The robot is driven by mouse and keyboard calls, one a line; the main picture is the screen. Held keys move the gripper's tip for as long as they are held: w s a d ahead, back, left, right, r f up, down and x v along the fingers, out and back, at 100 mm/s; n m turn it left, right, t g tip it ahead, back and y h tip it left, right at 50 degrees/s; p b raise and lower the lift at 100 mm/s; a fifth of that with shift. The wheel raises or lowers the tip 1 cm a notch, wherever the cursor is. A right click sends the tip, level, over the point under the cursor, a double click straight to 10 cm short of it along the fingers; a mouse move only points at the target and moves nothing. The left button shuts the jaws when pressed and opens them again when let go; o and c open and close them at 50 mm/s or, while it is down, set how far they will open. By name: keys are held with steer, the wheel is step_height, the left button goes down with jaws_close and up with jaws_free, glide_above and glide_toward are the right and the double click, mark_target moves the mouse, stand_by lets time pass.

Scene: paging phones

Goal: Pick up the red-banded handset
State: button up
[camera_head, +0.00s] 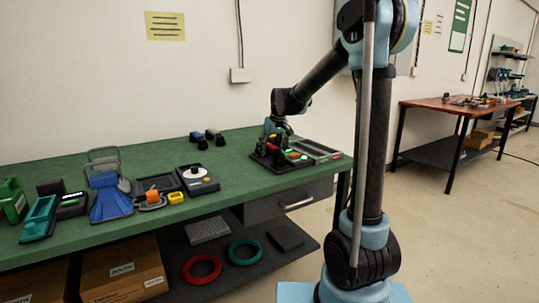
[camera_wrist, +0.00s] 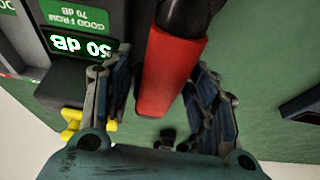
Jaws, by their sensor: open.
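The red-banded handset (camera_wrist: 170,70) shows in the wrist view as a dark rounded body with a broad red section. The red part lies between the two fingers of my gripper (camera_wrist: 158,88), with a gap visible on the right side. My gripper is open; I cannot tell whether the left finger touches the red part. In the head view my gripper (camera_head: 275,131) is low over a dark phone unit (camera_head: 267,163) near the bench's right end. The handset is too small and covered to make out clearly there.
A display reading 50 dB (camera_wrist: 72,44) sits left of the fingers, with a yellow knob (camera_wrist: 72,122) below it. The green bench (camera_head: 240,178) also holds a grey tray (camera_head: 320,149), a dial unit (camera_head: 197,180) and a blue stand (camera_head: 108,198) leftward. Bare bench lies in front.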

steer(key=shift+f, duration=0.25)
steer(key=shift+c, duration=0.5)
jaws_close()
